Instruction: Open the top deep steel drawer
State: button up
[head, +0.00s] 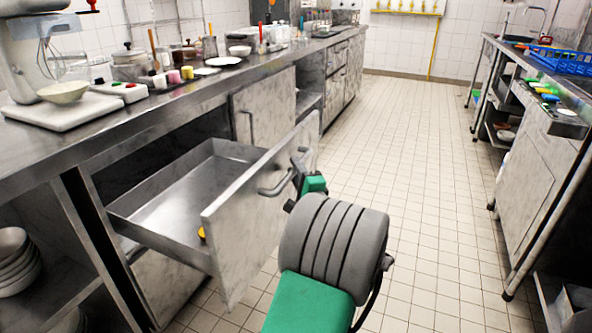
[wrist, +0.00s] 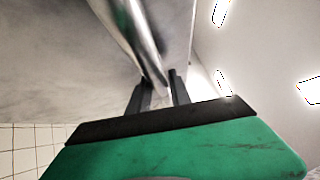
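The top deep steel drawer (head: 259,210) stands pulled far out from the counter on the left in the head view. My gripper (head: 299,170) is at the handle. In the wrist view my gripper (wrist: 160,88) has its two dark fingers on either side of the bar, close to it. I cannot tell whether both fingers press on it.
The steel counter (head: 110,125) above carries a mixer, jars and bowls. A closed door (head: 262,105) is behind the drawer. Stacked bowls (head: 15,262) stand on a lower shelf at left. The tiled aisle floor (head: 420,170) is clear. Another counter (head: 548,115) lines the right side.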

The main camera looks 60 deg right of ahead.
jog(key=shift+o, duration=1.4)
jog(key=v, duration=0.7)
jog(key=shift+s+a+p, duration=0.2)
jog(key=shift+s+p, duration=0.15)
jog(key=shift+p, duration=0.05)
